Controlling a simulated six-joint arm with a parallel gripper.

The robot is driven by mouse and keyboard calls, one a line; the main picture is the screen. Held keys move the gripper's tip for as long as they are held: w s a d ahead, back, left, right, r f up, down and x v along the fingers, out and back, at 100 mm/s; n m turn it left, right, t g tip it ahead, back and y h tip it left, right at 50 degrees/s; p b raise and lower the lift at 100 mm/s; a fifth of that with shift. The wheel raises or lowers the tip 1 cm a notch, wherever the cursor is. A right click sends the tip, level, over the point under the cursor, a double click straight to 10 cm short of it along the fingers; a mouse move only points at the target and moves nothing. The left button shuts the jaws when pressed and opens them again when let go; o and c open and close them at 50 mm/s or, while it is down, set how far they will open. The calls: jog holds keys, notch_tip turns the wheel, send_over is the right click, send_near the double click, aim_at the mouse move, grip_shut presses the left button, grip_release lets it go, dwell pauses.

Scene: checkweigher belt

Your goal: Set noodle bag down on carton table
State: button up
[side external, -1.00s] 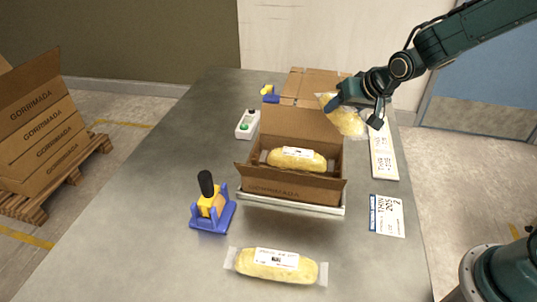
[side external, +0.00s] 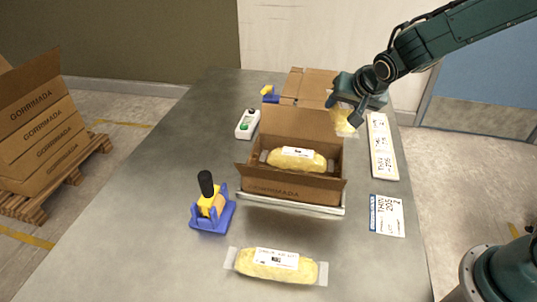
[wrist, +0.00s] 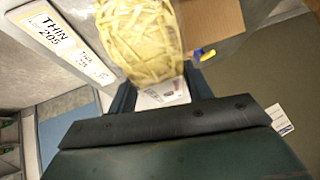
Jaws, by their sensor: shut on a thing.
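My gripper (side external: 349,101) is shut on a noodle bag (side external: 344,120), a clear bag of yellow noodles, held up behind the right rear of the open carton. The bag also shows in the wrist view (wrist: 140,40), hanging beyond the jaws, with part of its white label near them. A second noodle bag (side external: 297,160) lies inside the open carton (side external: 292,186). A third noodle bag (side external: 276,265) lies flat at the front of the grey table (side external: 150,200). The held bag's far side is hidden.
A blue tape dispenser (side external: 212,214) stands left of the carton, and a white device (side external: 247,124) behind it. Flat cardboard (side external: 305,83) lies at the back. The table's left side is clear.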

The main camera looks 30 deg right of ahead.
jog(key=s+a+n+y, duration=0.25)
jog(key=a+n, duration=0.25)
jog(key=a, duration=0.8)
jog(key=s+a+n+y, duration=0.2)
jog(key=a+n+y, duration=0.25)
jog(key=a, duration=0.75)
jog(key=s+a+r+n+g+y, duration=0.3)
jog(key=s+a+n+g, duration=0.3)
jog(key=s+a+n, duration=0.9)
jog(key=a+f+m, duration=0.1)
jog(key=f, duration=0.4)
jog(key=a+f+m, duration=0.1)
jog(key=a+f, duration=0.1)
jog(key=f, duration=0.4)
jog(key=s+a+f+m, duration=0.1)
jog(key=f, duration=0.4)
jog(key=shift+a+f+m, duration=0.2)
jog(key=shift+f+m, duration=0.05)
jog(key=shift+f, duration=0.1)
jog(key=shift+f, duration=0.1)
jog(key=shift+w+f, duration=0.1)
jog(key=shift+f, duration=1.7)
